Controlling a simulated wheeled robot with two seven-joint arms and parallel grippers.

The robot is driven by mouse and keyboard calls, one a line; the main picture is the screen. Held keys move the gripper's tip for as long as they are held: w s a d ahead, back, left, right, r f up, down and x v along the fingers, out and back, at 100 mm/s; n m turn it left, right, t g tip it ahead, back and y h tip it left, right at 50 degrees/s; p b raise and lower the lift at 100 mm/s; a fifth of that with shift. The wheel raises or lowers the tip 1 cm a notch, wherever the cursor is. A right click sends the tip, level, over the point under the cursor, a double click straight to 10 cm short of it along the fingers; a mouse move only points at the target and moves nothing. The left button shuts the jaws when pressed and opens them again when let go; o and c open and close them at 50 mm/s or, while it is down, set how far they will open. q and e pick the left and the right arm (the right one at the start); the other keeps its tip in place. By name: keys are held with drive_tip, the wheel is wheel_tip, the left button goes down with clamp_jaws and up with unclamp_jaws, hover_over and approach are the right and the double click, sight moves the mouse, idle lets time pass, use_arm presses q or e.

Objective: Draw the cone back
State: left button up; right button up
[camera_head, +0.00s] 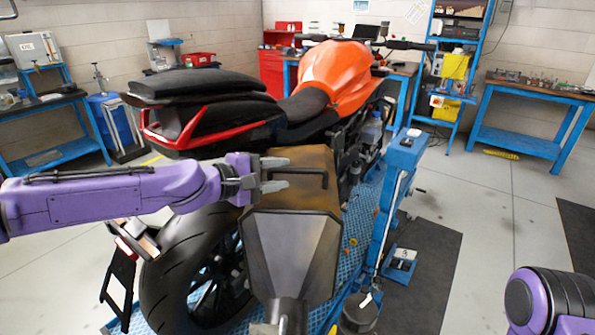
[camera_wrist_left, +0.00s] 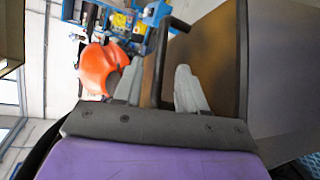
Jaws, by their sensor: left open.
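The cone (camera_head: 291,250) is a dark grey faceted hood behind the orange motorcycle's rear, joined to a brownish box-like top (camera_head: 305,158). A black bar handle (camera_head: 325,178) stands on the brown part. My left gripper (camera_head: 276,174) is open at the handle, its two grey fingers pointing right. In the left wrist view, the black handle (camera_wrist_left: 160,60) passes between the open fingers (camera_wrist_left: 160,92), with a gap on at least one side; I cannot tell whether they touch it. The brown panel (camera_wrist_left: 212,58) lies right of the fingers. My right gripper is out of view.
The orange motorcycle (camera_head: 335,75) stands on a blue platform, its rear tyre (camera_head: 180,265) left of the cone. A blue post (camera_head: 393,190) stands close to the right of the cone. Workbenches line the walls. Open floor (camera_head: 490,215) lies at the right.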

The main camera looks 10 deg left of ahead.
sight(295, 171)
use_arm(q)
drive_tip(key=x, duration=0.5)
drive_tip(key=shift+w+f, duration=0.2)
drive_tip(key=shift+w, duration=0.15)
drive_tip(key=shift+w+d, duration=0.25)
drive_tip(key=shift+d, duration=0.15)
